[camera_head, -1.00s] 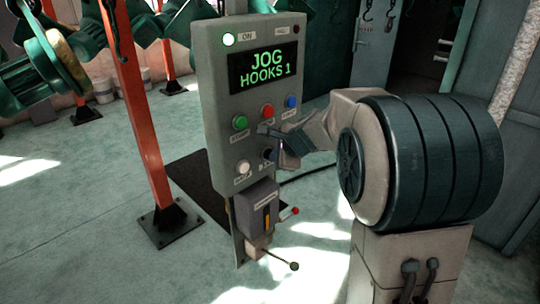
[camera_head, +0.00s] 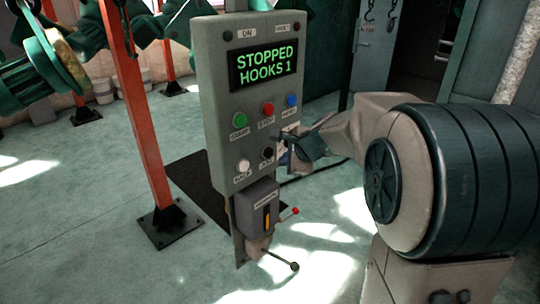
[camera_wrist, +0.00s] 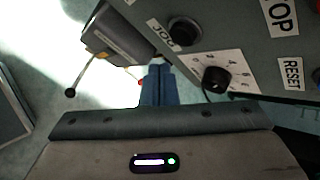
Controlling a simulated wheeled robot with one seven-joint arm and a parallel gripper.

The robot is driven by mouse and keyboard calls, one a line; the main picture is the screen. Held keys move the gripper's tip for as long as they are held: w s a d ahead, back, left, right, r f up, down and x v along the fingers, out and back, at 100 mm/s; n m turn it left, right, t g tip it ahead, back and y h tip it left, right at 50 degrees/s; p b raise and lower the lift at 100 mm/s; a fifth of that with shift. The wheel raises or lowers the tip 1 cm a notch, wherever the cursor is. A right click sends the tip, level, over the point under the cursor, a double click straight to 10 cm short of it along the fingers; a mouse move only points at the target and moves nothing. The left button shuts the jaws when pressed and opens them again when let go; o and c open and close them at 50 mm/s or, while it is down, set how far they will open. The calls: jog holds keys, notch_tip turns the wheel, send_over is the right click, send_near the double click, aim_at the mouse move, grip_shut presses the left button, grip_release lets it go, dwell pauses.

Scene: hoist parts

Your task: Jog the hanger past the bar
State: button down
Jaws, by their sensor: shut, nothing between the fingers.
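The grey control panel (camera_head: 215,110) stands upright in the head view; its display (camera_head: 264,64) reads STOPPED, HOOKS 1. The black JOG button (camera_head: 267,152) sits on the lower panel and also shows in the wrist view (camera_wrist: 185,31). My gripper (camera_head: 283,137) is shut and empty, right of the JOG button and in front of the panel's right edge. In the wrist view its fingertips (camera_wrist: 158,68) lie below the JOG button and left of a numbered dial. A dark hook-like part (camera_head: 128,22) hangs at top left; I cannot tell whether it is the hanger. I cannot identify the bar.
Green START (camera_head: 240,119), red STOP (camera_head: 267,109) and blue RESET (camera_head: 291,100) buttons sit above the JOG button. The numbered dial (camera_wrist: 216,78) is close to my fingers. A box with a lever (camera_head: 262,212) is below the panel. An orange post (camera_head: 135,110) stands left.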

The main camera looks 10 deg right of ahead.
jog(key=shift+s+d+b, duration=0.15)
jog(key=shift+s+d, duration=0.3)
jog(key=shift+s, duration=0.2)
jog(key=shift+s+d+b, duration=0.15)
jog(key=shift+s+d, duration=0.3)
jog(key=shift+s, duration=0.15)
jog(key=s+f+n+g+h, duration=0.1)
jog(key=s+f+n+g, duration=0.1)
jog(key=s+n, duration=0.7)
jog(key=s+a+f+n+g+h, duration=0.1)
jog(key=s+f+n+g+h, duration=0.1)
jog(key=s+n, duration=0.7)
jog(key=s+f+g, duration=0.1)
jog(key=s, duration=0.7)
jog(key=shift+f+n+h, duration=0.15)
jog(key=shift+n+h, duration=0.15)
jog(key=shift+n, duration=0.1)
